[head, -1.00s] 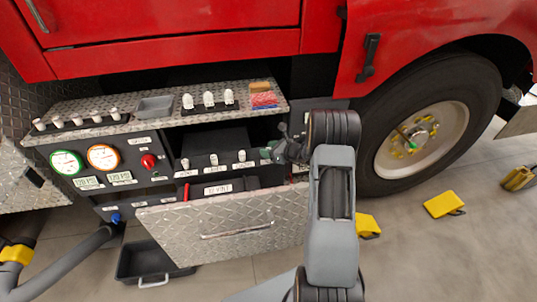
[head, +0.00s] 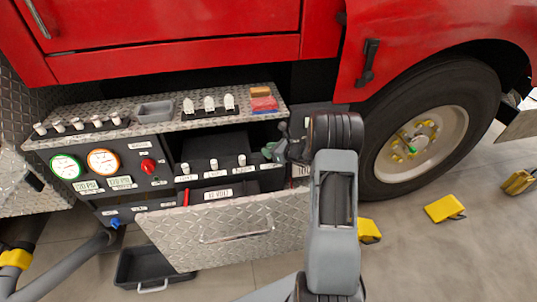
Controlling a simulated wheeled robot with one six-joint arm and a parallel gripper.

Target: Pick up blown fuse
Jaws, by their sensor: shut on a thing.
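My gripper (head: 270,151) is at the right end of a row of white fuses (head: 213,164) in the open compartment below the diamond-plate shelf. Its jaws are shut on a fuse at that end of the row, taken to be the blown fuse. The held fuse is too small and too covered by the jaws to make out, and I cannot tell whether it is still seated. Three white fuses stand upright in the row to the left of the gripper, with white labels below them.
The shelf (head: 150,131) above holds a grey tray (head: 155,111), white fuses in black racks, and orange, red and blue blocks. Gauges (head: 66,167) are at left. The tilted-out diamond-plate panel (head: 225,235) stands in front. A dark bin (head: 140,265) and yellow chocks (head: 444,207) lie on the floor.

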